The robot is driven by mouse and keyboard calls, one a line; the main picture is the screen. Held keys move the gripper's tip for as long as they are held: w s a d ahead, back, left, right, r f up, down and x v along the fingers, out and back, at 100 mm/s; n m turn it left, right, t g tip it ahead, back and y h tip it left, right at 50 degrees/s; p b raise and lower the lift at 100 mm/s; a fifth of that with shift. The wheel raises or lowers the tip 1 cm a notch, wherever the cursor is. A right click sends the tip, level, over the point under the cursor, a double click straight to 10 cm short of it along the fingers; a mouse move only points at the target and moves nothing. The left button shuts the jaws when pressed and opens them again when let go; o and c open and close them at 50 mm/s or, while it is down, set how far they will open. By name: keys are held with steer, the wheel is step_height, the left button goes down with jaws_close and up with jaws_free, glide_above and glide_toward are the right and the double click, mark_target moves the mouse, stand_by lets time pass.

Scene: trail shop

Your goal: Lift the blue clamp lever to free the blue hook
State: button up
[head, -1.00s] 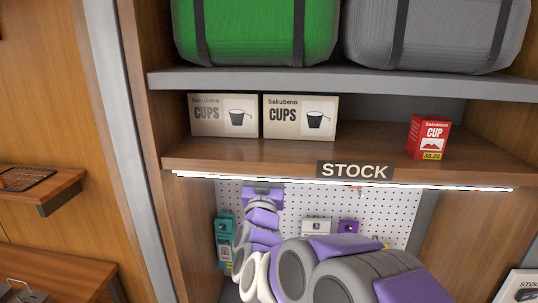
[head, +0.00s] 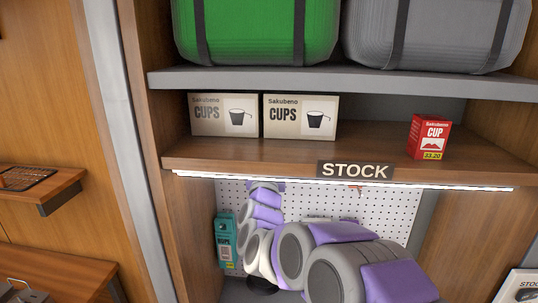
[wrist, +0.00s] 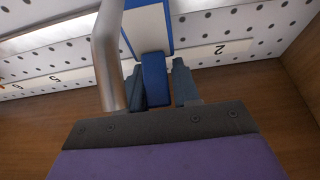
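In the wrist view a blue lever (wrist: 155,80) hangs at the lower end of a white block with blue edges (wrist: 149,28). My gripper (wrist: 159,85) has one dark finger on each side of this lever. The gaps are very narrow, and I cannot tell whether the fingers press on it. A thick grey metal bar (wrist: 108,60) runs down just left of the lever, close to the left finger. I cannot make out a separate blue hook. In the head view my arm reaches to the pegboard under the shelf, and its links hide the lever and the fingertips.
The white pegboard (head: 385,215) carries numbered strips (wrist: 215,51). A teal package (head: 225,240) hangs at its left. Wooden side walls (head: 465,235) bound the bay. Above is a lit shelf edge marked STOCK (head: 354,171), with cups boxes (head: 300,119) and a red box (head: 429,137).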

jaws_close()
steer(key=shift+r+p, duration=0.1)
steer(key=shift+p, duration=0.25)
steer(key=shift+w+r+g+p, duration=0.1)
steer(key=shift+r+g+p, duration=0.3)
steer(key=shift+p, duration=0.65)
steer(key=g+p, duration=0.1)
steer(key=p, duration=0.2)
steer(key=shift+w, duration=0.2)
steer(key=shift+f+g+p, duration=0.15)
steer(key=shift+g+p, duration=0.45)
steer(key=shift+p, duration=0.2)
